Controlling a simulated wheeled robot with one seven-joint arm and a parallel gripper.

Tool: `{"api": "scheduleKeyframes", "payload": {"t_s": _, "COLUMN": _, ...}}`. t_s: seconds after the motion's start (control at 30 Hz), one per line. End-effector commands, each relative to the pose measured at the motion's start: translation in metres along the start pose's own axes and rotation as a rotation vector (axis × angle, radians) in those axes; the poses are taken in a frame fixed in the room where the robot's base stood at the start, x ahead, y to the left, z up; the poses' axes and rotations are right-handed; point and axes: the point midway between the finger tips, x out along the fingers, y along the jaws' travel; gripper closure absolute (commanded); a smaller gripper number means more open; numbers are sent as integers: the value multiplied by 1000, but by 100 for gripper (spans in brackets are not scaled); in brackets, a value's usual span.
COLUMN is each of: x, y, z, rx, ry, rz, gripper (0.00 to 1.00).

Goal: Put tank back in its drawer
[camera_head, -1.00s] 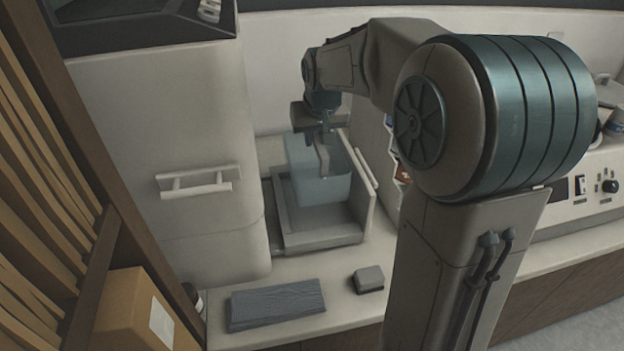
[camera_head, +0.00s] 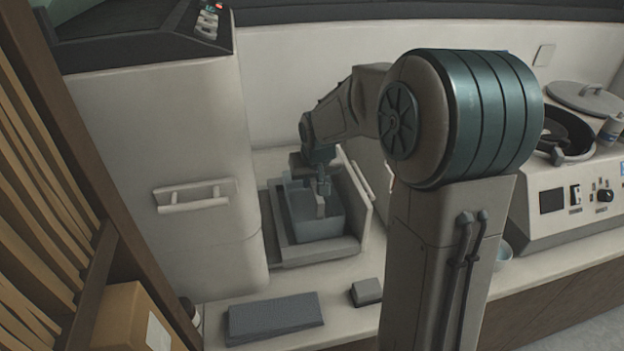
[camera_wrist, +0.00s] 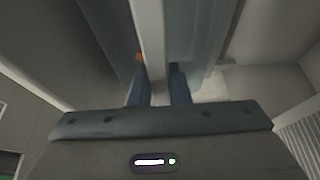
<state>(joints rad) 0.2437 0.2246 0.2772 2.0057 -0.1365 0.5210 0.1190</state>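The tank (camera_head: 312,228) is a translucent bluish box with a pale upright handle, seen in the head view. It sits low within the open grey drawer (camera_head: 318,252), roughly upright. I cannot tell whether its base touches the drawer floor. My gripper (camera_head: 321,188) is above the tank at its handle. In the wrist view my gripper's fingers (camera_wrist: 158,85) lie on both sides of the pale handle bar (camera_wrist: 150,40), closed on it. The tank's bluish wall (camera_wrist: 195,45) shows beside the bar. My wrist hides part of the tank's far rim.
A tall pale cabinet (camera_head: 165,130) with a handle stands left of the drawer. A dark flat pad (camera_head: 275,318) and a small grey block (camera_head: 366,291) lie on the counter in front. A control machine (camera_head: 575,200) and a bowl (camera_head: 502,254) are at the right.

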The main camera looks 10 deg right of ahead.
Motion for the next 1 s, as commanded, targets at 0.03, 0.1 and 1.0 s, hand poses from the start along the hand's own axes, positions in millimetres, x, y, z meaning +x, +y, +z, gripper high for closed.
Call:
{"api": "scheduleKeyframes", "payload": {"t_s": 0.03, "x": 0, "y": 0, "z": 0, "rx": 0, "ry": 0, "rz": 0, "gripper": 73}}
{"api": "scheduleKeyframes", "payload": {"t_s": 0.1, "x": 0, "y": 0, "z": 0, "rx": 0, "ry": 0, "rz": 0, "gripper": 62}}
{"api": "scheduleKeyframes", "payload": {"t_s": 1.0, "x": -101, "y": 0, "z": -2, "rx": 0, "ry": 4, "rz": 1, "gripper": 62}}
